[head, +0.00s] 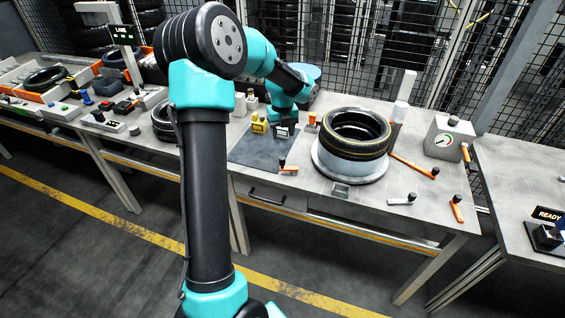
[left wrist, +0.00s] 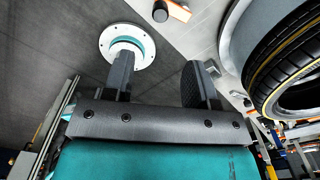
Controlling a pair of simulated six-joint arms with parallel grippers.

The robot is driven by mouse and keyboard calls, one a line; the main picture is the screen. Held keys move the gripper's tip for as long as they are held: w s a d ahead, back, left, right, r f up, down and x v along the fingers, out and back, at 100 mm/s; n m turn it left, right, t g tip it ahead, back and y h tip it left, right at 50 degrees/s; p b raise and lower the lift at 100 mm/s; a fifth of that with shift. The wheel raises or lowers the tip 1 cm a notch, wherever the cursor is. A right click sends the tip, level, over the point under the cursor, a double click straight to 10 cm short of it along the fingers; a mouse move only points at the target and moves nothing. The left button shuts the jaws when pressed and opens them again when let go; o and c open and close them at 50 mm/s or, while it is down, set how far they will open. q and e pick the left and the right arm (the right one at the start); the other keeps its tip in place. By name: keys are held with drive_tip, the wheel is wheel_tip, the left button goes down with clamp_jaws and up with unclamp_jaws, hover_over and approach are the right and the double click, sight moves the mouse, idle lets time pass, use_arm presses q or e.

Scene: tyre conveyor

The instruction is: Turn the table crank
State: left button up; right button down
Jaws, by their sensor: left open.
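The table crank appears to be the orange bar (head: 412,164) with a black knob at its end. It reaches out to the right from the round grey turntable (head: 349,167), which carries a tyre (head: 357,135). My left gripper (head: 285,128) is over the dark mat, left of the tyre and well apart from the crank. In the left wrist view its two fingers (left wrist: 158,85) are spread with nothing between them. The tyre shows at the right of that view (left wrist: 290,65). My right gripper is not in view.
Small levers stand near: one at the mat's edge (head: 288,167), a grey one (head: 402,200) and an orange one (head: 457,207) at the front right. A gauge box (head: 450,138) stands behind right. Yellow blocks (head: 259,123) sit on the mat (head: 252,152).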

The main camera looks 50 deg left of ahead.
sight(282, 158)
use_arm(q)
wheel_tip(282, 158, down, 14)
drive_tip(key=shift+f, duration=0.2)
idle(0.4)
drive_tip(key=c, duration=0.9)
